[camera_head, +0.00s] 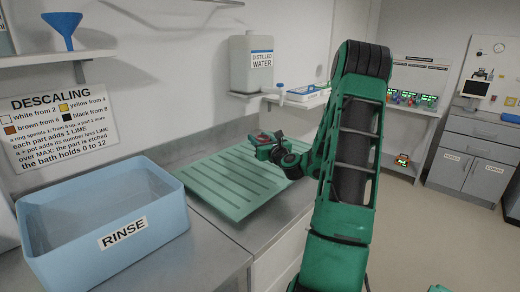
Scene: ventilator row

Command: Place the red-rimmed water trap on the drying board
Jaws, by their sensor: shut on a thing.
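The drying board (215,190) is a pale green, ridged board lying on the grey counter. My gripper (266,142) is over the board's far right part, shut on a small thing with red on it. This looks like the red-rimmed water trap (264,136), but it is small and mostly hidden by the gripper. I cannot tell whether it touches the board or is held just above it.
A blue tub labelled RINSE (110,215) stands left of the board. A distilled water container (251,64) is on a shelf behind. A blue funnel (62,30) sits on a wall shelf under which a DESCALING sign (58,125) hangs. Most of the board is bare.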

